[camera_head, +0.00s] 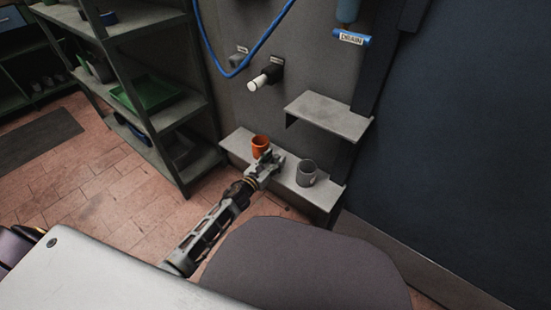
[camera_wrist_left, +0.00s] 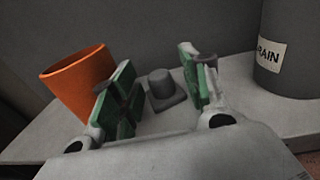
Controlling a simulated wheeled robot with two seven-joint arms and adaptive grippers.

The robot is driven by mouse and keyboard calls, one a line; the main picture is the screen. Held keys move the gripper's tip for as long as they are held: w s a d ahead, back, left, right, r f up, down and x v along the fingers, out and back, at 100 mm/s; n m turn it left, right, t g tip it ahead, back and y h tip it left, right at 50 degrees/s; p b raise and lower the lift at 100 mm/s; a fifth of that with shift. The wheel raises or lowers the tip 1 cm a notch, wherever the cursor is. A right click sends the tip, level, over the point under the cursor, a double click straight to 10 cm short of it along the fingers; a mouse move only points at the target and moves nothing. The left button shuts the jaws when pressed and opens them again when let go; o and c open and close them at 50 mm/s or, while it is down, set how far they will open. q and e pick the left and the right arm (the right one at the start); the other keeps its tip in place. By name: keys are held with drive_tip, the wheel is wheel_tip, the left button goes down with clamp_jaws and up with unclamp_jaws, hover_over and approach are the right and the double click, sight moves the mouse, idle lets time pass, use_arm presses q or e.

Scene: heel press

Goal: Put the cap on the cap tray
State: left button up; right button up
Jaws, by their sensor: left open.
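My left gripper (camera_head: 268,160) is open over the low grey ledge at the wall, beside an orange cup (camera_head: 260,145). In the left wrist view my left gripper (camera_wrist_left: 157,65) has green pads spread apart. A small dark grey piece with a round knob on a square base (camera_wrist_left: 165,90) shows between the fingers, standing on the ledge; it may be the cap. I cannot tell whether the fingers touch it. The orange cup (camera_wrist_left: 75,85) is just left of the left finger. A bare grey shelf (camera_head: 328,115) is higher up; I cannot tell whether it is the cap tray.
A grey cup (camera_head: 306,173) stands on the low ledge (camera_head: 323,193) right of my gripper; in the wrist view its label reads "RAIN". A white-tipped spout (camera_head: 258,83) sticks out of the wall. A blue hose (camera_head: 235,70) hangs above. A shelf rack (camera_head: 165,120) stands at left.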

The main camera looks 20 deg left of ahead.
use_arm(q)
drive_tip(key=shift+p+v, duration=0.45)
drive_tip(key=shift+v, duration=1.9)
drive_tip(key=p+v, duration=0.1)
drive_tip(key=v, duration=0.5)
drive_tip(key=shift+s+a, duration=0.1)
